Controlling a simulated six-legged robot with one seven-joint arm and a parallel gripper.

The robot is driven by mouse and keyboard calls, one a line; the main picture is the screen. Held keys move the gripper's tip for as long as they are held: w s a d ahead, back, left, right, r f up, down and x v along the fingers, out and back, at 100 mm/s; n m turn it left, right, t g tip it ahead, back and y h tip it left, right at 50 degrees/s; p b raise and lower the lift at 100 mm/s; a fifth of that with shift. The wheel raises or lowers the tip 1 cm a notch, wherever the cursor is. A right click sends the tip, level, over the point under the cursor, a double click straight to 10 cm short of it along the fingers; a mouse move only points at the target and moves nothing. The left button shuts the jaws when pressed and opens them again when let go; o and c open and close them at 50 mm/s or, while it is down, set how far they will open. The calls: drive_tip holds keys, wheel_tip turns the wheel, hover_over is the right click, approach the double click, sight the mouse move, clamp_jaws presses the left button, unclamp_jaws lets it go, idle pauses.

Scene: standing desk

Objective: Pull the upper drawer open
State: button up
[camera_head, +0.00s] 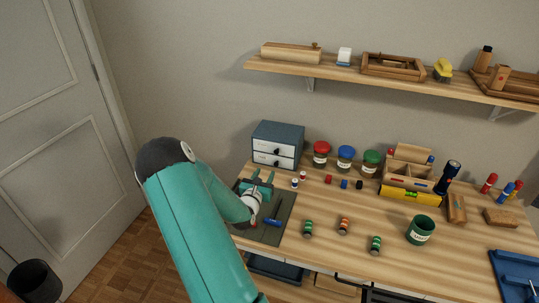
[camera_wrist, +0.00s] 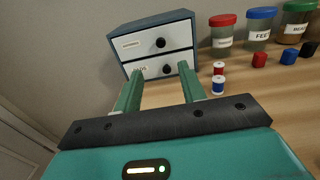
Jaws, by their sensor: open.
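A small blue-grey cabinet (camera_head: 279,134) with two white drawers stands at the desk's back left. Its upper drawer (camera_head: 274,149) is shut and has a dark round knob; in the wrist view the upper drawer (camera_wrist: 153,44) bears a label, and its knob (camera_wrist: 160,43) faces me. The lower drawer (camera_wrist: 159,67) also looks shut, with its own knob (camera_wrist: 166,69). My gripper (camera_head: 260,179) is in front of the cabinet, over the dark mat. In the wrist view my gripper (camera_wrist: 158,88) is open, its fingers apart and pointing towards the drawers, with nothing visible between them.
Two small spools (camera_wrist: 218,76) stand right of my gripper. Jars with red, blue and green lids (camera_head: 346,157) stand right of the cabinet. A blue-handled tool (camera_head: 273,222) lies on the dark mat (camera_head: 262,237). A shelf (camera_head: 390,80) hangs above the desk.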

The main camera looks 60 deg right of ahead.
sight(276, 152)
drive_tip(key=d, duration=0.4)
drive_tip(key=w+d, duration=0.1)
drive_tip(key=d, duration=0.4)
drive_tip(key=w+d, duration=0.1)
drive_tip(key=d, duration=0.3)
drive_tip(key=shift+d, duration=0.3)
clamp_jaws()
